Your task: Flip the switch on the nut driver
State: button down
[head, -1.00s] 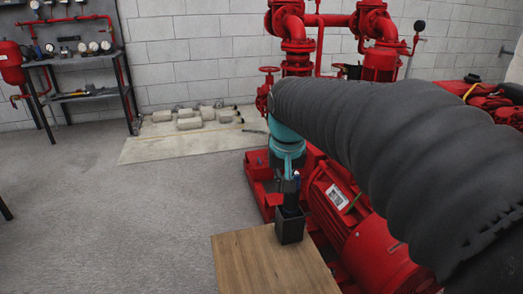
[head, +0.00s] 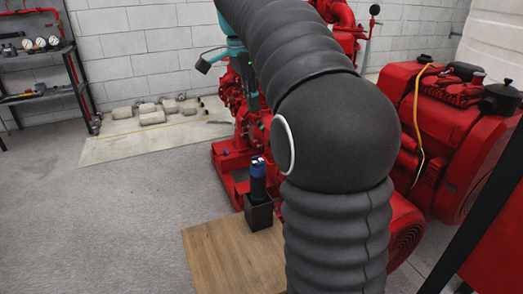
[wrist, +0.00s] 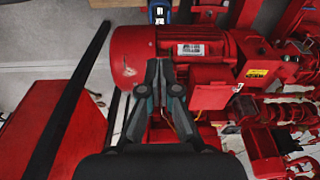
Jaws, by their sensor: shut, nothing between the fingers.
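The nut driver (head: 258,182), a blue and black upright tool with a light tip, stands in a black square holder (head: 258,213) on a wooden tabletop (head: 225,255). Its switch is too small to make out. In the wrist view, a blue and black item at the top edge (wrist: 159,12) appears to be the nut driver, partly cut off. My gripper (wrist: 161,64) is shut and empty, pointing over a red motor and apart from the nut driver.
The red pumpset (head: 228,165) stands right behind the tabletop, partly hidden by my arm. A red engine (head: 455,120) is at the right. A dark shelf (head: 40,95) with gauges is at the far left. The grey floor at left is clear.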

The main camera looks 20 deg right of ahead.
aim_at(259, 160)
dwell(0.4)
jog(key=f, duration=0.4)
jog(key=d+f+b, duration=0.1)
jog(key=f, duration=0.4)
jog(key=d+f+b, duration=0.1)
jog(key=f, duration=0.4)
jog(key=shift+d, duration=0.1)
jog(key=shift+d+f, duration=0.15)
jog(key=shift+f, duration=0.15)
jog(key=shift+a+r, duration=0.2)
jog(key=shift+a, duration=0.6)
